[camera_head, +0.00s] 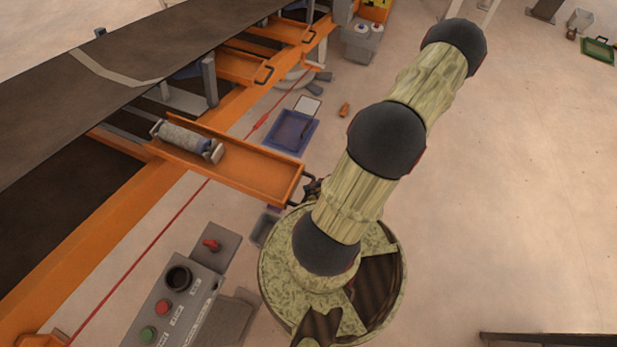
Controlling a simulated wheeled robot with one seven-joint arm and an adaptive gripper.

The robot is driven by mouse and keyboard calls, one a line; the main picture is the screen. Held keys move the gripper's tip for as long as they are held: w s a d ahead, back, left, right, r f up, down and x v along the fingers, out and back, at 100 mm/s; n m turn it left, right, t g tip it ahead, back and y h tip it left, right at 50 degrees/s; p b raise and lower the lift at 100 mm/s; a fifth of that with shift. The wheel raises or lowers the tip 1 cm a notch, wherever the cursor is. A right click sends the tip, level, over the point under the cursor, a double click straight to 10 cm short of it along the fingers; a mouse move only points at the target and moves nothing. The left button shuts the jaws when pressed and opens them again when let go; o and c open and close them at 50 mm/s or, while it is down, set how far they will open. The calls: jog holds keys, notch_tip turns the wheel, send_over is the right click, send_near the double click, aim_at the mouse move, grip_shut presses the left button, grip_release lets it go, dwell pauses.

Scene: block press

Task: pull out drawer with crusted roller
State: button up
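An orange drawer (262,175) stands pulled out from the orange frame under the conveyor, pointing down and right. A grey, rough-coated roller (185,138) with pale end brackets lies across its inner end, near the frame. A dark handle is on the drawer's outer end. My gripper (312,188) shows only as a small dark part beside that handle, mostly hidden behind my arm. I cannot tell whether its fingers are closed on the handle.
Two other orange drawers (240,68) with dark handles sit further back along the frame. A control box (170,290) with red and green buttons stands at the lower left. A blue tray (291,132) lies on the floor behind the drawer.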

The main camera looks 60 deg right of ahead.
jog(key=v, duration=1)
jog(key=w+a+r+n+g+h, duration=0.3)
jog(key=w+r+n+g, duration=0.3)
jog(key=w+r+n, duration=0.45)
jog(key=w+a+r+n+g+h, duration=0.25)
jog(key=w+r+n+g, duration=0.4)
jog(key=n, duration=0.65)
jog(key=w+a+r+n+t+h, duration=0.3)
jog(key=a+r+n, duration=0.5)
jog(key=a+n, duration=0.25)
jog(key=w+a+r+n+t+h, duration=0.35)
jog(key=a+r+n, duration=0.45)
jog(key=n, duration=0.4)
notch_tip(320, 180, down, 29)
jog(key=s+a+b, duration=0.1)
jog(key=b, duration=2.8)
jog(key=shift+a+f, duration=0.25)
jog(key=shift+a, duration=0.1)
jog(key=shift+o, duration=0.3)
